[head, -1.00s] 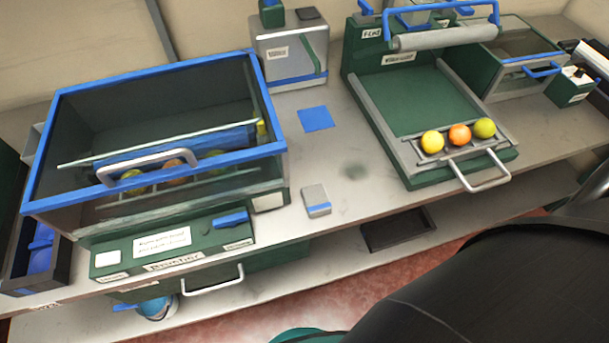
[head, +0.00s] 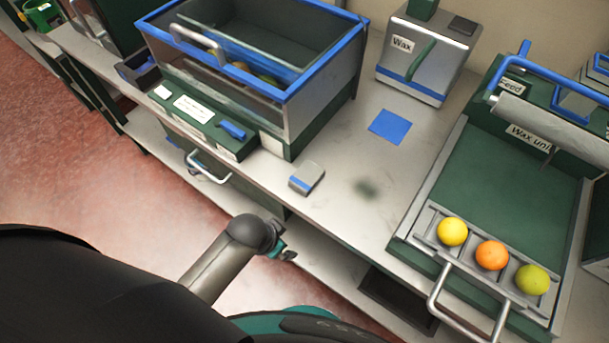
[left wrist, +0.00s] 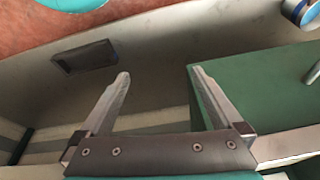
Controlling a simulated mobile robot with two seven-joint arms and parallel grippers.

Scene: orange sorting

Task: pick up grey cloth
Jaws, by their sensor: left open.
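A small grey pad with a blue stripe (head: 307,178), which looks like the folded grey cloth, lies on the worktop (head: 345,215) near its front edge, right of the blue-rimmed machine. My left gripper (head: 287,255) is in front of the worktop edge, below and apart from the cloth in the head view. In the left wrist view the gripper (left wrist: 158,76) is open, with nothing between its fingers. My right gripper is not in view.
A blue square (head: 390,127) and a dark smudge (head: 366,188) are on the worktop. The blue-rimmed machine (head: 300,95) stands left; a wax unit with yellow, orange and green fruit (head: 491,255) stands right. A dark tray (left wrist: 85,57) lies on the lower shelf.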

